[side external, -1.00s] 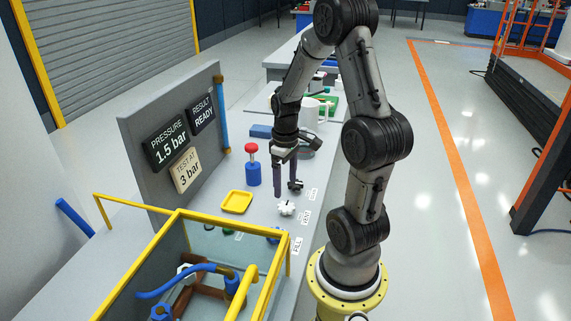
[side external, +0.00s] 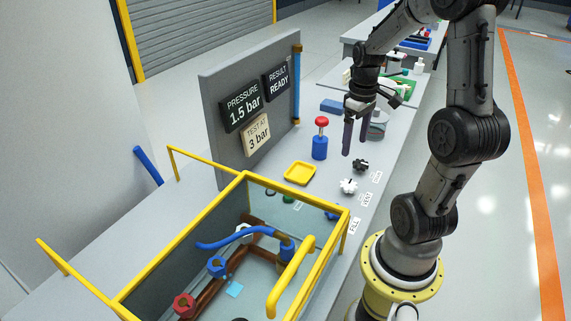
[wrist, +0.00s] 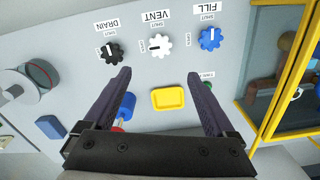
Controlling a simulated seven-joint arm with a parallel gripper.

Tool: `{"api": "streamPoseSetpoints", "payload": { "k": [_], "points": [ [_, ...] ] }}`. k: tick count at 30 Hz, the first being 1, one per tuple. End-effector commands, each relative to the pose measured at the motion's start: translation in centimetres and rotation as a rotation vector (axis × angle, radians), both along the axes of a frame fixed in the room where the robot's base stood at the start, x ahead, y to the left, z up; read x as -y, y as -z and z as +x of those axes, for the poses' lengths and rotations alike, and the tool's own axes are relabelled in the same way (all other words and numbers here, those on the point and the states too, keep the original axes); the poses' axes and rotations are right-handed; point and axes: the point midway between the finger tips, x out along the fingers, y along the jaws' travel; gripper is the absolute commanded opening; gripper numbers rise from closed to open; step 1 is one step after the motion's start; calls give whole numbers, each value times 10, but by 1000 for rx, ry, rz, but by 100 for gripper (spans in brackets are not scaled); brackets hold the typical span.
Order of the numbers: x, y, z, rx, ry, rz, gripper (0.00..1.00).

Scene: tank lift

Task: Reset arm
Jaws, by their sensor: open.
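My gripper (side external: 355,148) hangs above the bench with its two dark fingers apart and nothing between them. In the wrist view, my gripper (wrist: 158,72) also shows spread and empty. Beyond the fingers are the black DRAIN knob (wrist: 112,52), the white VENT knob (wrist: 159,46) and the blue FILL knob (wrist: 210,38). The DRAIN and FILL marks point toward their SHUT labels; the VENT mark points sideways. In the side view, the black knob (side external: 361,165) and white knob (side external: 348,185) are clear of the fingers.
A yellow-framed tank (side external: 245,176) with pipes stands in front. A yellow tray (side external: 300,173) and a blue pump with a red top (side external: 320,145) sit on the bench. A grey panel (side external: 215,105) reads 1.5 bar, RESULT READY and TEST AT 3 bar. A blue block (side external: 333,106) lies behind.

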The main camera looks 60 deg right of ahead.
Motion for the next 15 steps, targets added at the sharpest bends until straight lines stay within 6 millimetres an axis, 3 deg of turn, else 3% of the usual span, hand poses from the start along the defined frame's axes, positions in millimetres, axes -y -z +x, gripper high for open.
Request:
{"api": "streamPoseSetpoints", "payload": {
  "k": [5,10,15],
  "points": [
    [-21,-19,24,44,-106,-44,90],
    [-86,-67,47,169,-315,-131,90],
    [-157,-103,34,319,-433,-168,90]
  ]
}}
